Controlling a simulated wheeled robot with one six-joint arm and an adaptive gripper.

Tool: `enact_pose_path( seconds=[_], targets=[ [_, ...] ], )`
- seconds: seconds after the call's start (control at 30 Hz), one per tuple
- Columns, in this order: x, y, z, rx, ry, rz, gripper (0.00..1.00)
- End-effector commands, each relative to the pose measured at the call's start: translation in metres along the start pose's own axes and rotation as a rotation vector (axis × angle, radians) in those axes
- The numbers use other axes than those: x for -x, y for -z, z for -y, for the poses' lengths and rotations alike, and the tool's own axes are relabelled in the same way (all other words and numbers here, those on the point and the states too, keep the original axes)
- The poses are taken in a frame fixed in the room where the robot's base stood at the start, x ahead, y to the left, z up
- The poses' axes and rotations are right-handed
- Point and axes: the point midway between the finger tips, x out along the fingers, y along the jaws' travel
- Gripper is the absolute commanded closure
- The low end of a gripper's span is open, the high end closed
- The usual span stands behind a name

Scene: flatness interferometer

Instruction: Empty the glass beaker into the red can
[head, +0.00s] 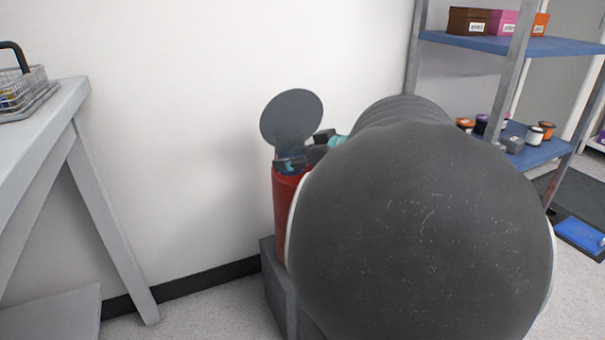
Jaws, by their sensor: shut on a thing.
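The red can (284,220) stands on a grey block against the wall, its round grey lid (292,117) raised. My gripper (306,151) is at the can's mouth, just in front of the lid, and is mostly hidden behind my arm. It is shut on the glass beaker (294,157), which shows only as a small, clear bluish patch over the can's rim. The beaker looks tilted, but its exact angle and its contents cannot be made out. My arm covers the right side of the can.
A grey bench (70,100) with a wire basket (24,92) stands at the left. A shelf unit (484,42) with boxes and small jars stands at the right, behind my arm. A blue thing (580,234) lies on the floor at far right. Floor between bench and can is clear.

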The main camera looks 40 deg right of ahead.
Motion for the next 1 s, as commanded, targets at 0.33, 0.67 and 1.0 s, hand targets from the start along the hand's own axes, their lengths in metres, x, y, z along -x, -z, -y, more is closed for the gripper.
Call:
enact_pose_path(
  seconds=[0.33,0.67,1.0],
  targets=[
    [-0.007,-0.036,0.03,0.006,0.007,0.006,0.76],
    [-0.007,-0.036,0.03,0.004,0.008,0.008,0.76],
    [-0.006,-0.032,0.025,-0.085,0.045,0.035,0.76]
  ],
)
